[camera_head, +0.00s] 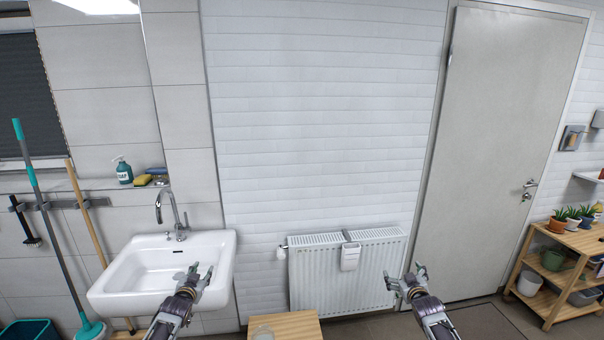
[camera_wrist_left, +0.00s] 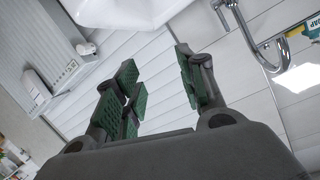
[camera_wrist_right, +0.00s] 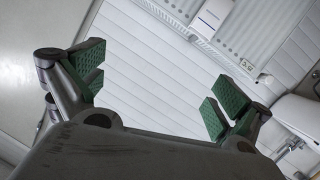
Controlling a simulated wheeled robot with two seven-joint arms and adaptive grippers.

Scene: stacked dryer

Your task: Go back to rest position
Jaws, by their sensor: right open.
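My left gripper (camera_head: 194,274) is in front of the white sink at the lower left of the head view. In the left wrist view its two green-padded fingers (camera_wrist_left: 160,92) stand apart with nothing between them. My right gripper (camera_head: 404,278) is in front of the radiator's right end and the door's left edge in the head view. In the right wrist view its fingers (camera_wrist_right: 158,86) are wide apart and empty. Neither gripper is seen touching anything.
A white sink (camera_head: 150,272) hangs at left. A white radiator (camera_head: 345,277) is on the middle wall, with a wooden top (camera_head: 296,324) in front. A closed door (camera_head: 510,130) and a wooden plant shelf (camera_head: 540,285) are at right. A mop (camera_head: 50,230) leans at left.

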